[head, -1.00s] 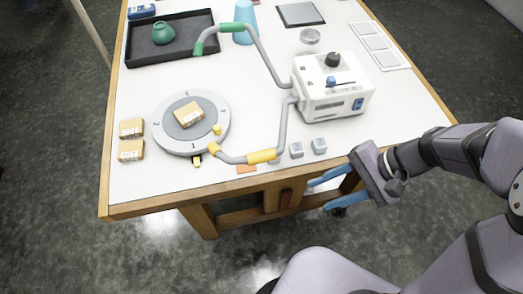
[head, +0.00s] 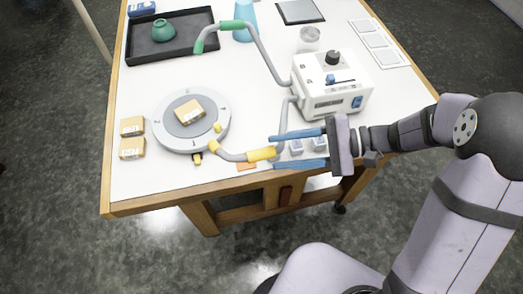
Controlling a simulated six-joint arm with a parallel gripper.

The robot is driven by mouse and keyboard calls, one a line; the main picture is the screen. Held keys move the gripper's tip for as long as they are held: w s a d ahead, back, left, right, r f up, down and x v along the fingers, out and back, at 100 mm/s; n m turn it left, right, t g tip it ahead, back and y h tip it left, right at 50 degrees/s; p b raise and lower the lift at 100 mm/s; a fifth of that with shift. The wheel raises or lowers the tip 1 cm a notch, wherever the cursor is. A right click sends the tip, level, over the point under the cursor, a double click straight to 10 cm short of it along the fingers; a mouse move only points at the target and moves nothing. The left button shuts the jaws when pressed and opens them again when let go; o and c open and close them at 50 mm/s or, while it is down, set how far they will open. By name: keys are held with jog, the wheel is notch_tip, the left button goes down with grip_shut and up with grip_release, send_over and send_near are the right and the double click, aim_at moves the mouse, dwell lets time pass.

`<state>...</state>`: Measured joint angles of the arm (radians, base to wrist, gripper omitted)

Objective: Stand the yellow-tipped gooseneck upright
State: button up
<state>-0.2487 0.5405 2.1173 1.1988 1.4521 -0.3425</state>
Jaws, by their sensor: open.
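The yellow-tipped gooseneck (head: 230,157) is a grey bent arm from the white box (head: 331,88), drooping toward the table's front. Its yellow sleeve (head: 262,154) lies near the front edge, and its yellow tip (head: 213,147) is at the right rim of the round turntable. My gripper (head: 271,152) is open, its two blue fingers pointing left. The fingertips reach the right end of the yellow sleeve, one on the far side and one on the near side in the picture. I cannot tell if they touch it. The palm is right of the gooseneck.
The round turntable (head: 162,136) carries a small box (head: 189,109). Two boxes (head: 132,138) stand at its left. Small grey cubes (head: 297,146) sit under my fingers. The green-tipped gooseneck (head: 232,25) arches behind. A black tray (head: 185,46) holds a green vase (head: 163,30).

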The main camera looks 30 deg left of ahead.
aim_at(268, 154)
jog(key=shift+p+x, duration=0.85)
jog(key=shift+x, duration=1.95)
jog(key=shift+c, duration=0.6)
grip_shut()
